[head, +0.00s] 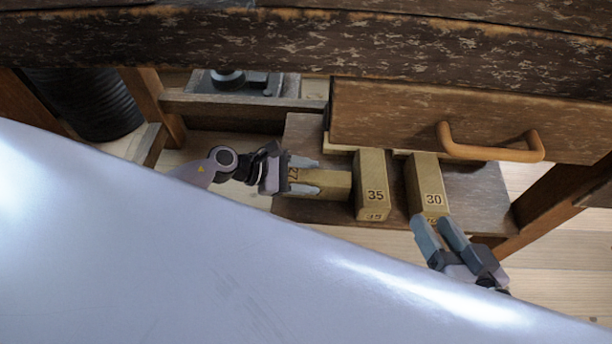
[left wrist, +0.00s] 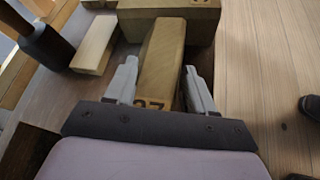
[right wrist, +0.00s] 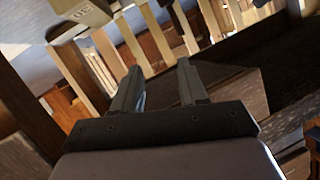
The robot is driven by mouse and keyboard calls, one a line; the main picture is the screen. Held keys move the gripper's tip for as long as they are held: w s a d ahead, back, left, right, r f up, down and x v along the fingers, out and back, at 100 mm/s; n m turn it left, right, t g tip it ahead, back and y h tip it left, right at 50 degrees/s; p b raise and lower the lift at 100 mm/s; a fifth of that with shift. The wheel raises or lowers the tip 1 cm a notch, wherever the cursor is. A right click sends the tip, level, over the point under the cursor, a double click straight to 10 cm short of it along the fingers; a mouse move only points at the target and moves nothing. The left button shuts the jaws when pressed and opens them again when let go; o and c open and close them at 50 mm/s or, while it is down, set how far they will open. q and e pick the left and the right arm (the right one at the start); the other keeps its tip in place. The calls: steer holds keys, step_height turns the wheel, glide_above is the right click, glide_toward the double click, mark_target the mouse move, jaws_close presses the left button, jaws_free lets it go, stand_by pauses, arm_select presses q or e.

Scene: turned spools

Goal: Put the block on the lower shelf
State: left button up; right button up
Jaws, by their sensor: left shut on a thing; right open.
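A long wooden block marked 27 (head: 330,184) lies at the lower shelf (head: 470,190), its numbered end facing left. My left gripper (head: 309,176) is shut on that end, one finger on each side. The left wrist view shows the block (left wrist: 160,62) between the fingers, pointing away from the palm. I cannot tell whether the block rests on the shelf. Blocks marked 35 (head: 373,190) and 30 (head: 427,185) are on the shelf to its right. My right gripper (head: 434,222) is open and empty, in front of block 30, which also shows in the right wrist view (right wrist: 82,12).
A drawer (head: 390,115) with an orange-brown handle (head: 490,152) overhangs the back of the shelf. A dark cylindrical bin (head: 85,100) stands at the far left. A wooden leg (head: 545,210) is at the right. A large pale smooth surface (head: 200,260) fills the foreground.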

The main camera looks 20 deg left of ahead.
arm_select(q)
steer(key=shift+f+b, duration=0.15)
steer(key=shift+b, duration=0.15)
steer(key=o, duration=1.3)
